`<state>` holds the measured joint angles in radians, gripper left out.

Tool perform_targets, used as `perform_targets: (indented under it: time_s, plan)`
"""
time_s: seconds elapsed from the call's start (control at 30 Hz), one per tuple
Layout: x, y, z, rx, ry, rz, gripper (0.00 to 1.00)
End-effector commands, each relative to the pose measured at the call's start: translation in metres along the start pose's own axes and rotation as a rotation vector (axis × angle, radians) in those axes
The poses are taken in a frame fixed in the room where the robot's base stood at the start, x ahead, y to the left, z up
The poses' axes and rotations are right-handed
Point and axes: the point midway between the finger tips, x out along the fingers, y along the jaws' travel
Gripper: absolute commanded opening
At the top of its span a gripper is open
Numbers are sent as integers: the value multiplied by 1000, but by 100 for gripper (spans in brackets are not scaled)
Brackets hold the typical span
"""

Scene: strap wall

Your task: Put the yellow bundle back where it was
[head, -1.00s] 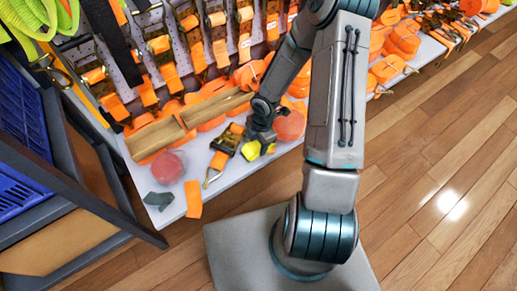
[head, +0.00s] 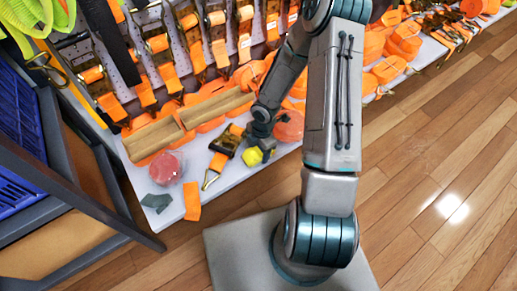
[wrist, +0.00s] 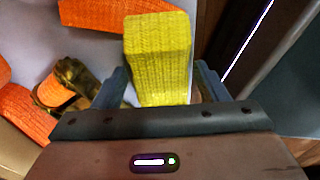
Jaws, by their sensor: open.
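The yellow bundle (head: 252,156) is a block of woven yellow strap near the front edge of the light shelf, just right of a ratchet buckle. It also shows in the wrist view (wrist: 158,52), at top centre. My gripper (head: 262,141) is right at the bundle in the head view. In the wrist view my gripper (wrist: 162,86) is open, with one dark finger on each side of the bundle's near end and a gap showing at the left finger. Whether the bundle rests fully on the shelf is hard to tell.
A ratchet buckle with orange strap (head: 226,142) lies left of the bundle. A reddish round roll (head: 167,168) and a wooden block (head: 153,139) sit farther left. Another reddish roll (head: 290,126) is close behind my gripper. Orange straps crowd the back; wooden floor (head: 430,200) is open at right.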

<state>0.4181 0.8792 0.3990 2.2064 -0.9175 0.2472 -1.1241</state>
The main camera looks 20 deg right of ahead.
Motion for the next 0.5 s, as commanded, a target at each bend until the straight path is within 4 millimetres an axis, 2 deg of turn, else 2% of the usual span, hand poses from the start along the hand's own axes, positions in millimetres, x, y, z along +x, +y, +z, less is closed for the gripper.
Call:
perform_targets:
  time_s: [0.17,0.5]
  plan:
    - [-22,0,0,1,-1,1,67]
    - [-89,0,0,1,-1,2,67]
